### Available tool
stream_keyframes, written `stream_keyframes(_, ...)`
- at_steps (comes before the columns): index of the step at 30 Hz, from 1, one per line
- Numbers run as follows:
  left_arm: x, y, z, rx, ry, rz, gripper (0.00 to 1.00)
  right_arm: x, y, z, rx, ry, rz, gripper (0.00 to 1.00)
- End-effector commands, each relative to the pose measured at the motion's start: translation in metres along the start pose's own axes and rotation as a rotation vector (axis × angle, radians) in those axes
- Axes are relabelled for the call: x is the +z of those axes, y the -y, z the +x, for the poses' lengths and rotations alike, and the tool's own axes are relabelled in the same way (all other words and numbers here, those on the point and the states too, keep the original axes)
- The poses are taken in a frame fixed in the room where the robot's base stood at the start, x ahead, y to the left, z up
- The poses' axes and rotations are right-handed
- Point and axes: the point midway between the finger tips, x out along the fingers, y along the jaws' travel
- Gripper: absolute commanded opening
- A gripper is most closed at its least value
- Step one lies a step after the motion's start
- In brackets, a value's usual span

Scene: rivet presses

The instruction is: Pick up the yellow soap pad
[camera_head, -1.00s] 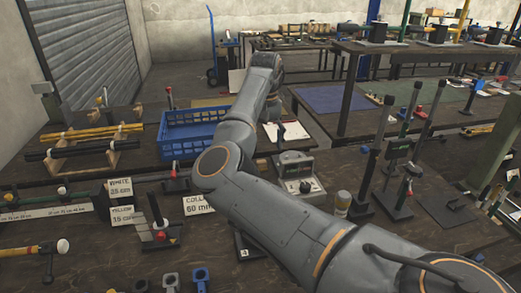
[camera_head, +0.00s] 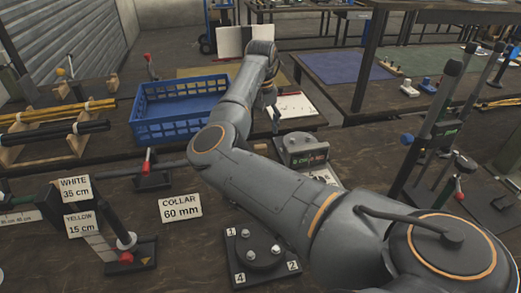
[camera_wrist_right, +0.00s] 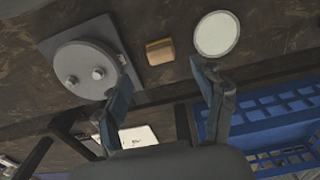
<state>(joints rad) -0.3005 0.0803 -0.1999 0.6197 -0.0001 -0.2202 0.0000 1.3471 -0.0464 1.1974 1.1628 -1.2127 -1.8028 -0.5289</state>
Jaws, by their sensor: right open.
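A small tan-yellow block (camera_wrist_right: 160,51), which looks like the yellow soap pad, lies on the dark table in the right wrist view. It sits between a round grey disc with bolts (camera_wrist_right: 88,70) and a white round disc (camera_wrist_right: 216,34). My right gripper (camera_wrist_right: 157,80) is open, its two fingers apart below the block in the picture, with nothing between their tips. I cannot make out the block in the head view, where my right arm (camera_head: 275,185) covers part of the table and most of its gripper. My left gripper is not in view.
A blue crate (camera_head: 150,131) stands left of my right arm's end, also at the right of the wrist view (camera_wrist_right: 262,118). A grey control box (camera_head: 305,150), a numbered bolt plate (camera_head: 258,252) and a COLLAR sign (camera_head: 180,208) stand around my arm. Tall lever presses are on the right.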

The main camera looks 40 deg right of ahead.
Motion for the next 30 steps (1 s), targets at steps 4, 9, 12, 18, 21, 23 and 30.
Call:
stream_keyframes(4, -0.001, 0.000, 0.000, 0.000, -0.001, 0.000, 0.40, 0.000, 0.000, 0.018, 0.000, 0.001, 0.000, 0.69)
stream_keyframes(9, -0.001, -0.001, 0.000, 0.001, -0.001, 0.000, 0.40, 0.000, 0.001, 0.029, 0.000, 0.001, 0.000, 0.69)
stream_keyframes(12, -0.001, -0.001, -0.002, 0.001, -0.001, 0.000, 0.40, 0.001, 0.001, 0.045, 0.000, 0.003, 0.000, 0.69)
stream_keyframes(18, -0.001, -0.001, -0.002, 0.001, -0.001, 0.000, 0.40, 0.001, 0.002, 0.070, 0.000, 0.002, 0.000, 0.69)
stream_keyframes(21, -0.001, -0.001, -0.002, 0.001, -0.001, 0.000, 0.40, 0.001, 0.002, 0.074, 0.000, 0.000, 0.001, 0.69)
stream_keyframes(23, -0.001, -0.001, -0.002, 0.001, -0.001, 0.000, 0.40, 0.001, 0.002, 0.074, 0.000, 0.000, 0.001, 0.69)
stream_keyframes(30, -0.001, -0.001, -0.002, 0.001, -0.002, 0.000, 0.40, 0.001, 0.002, 0.074, 0.000, 0.000, 0.001, 0.44)
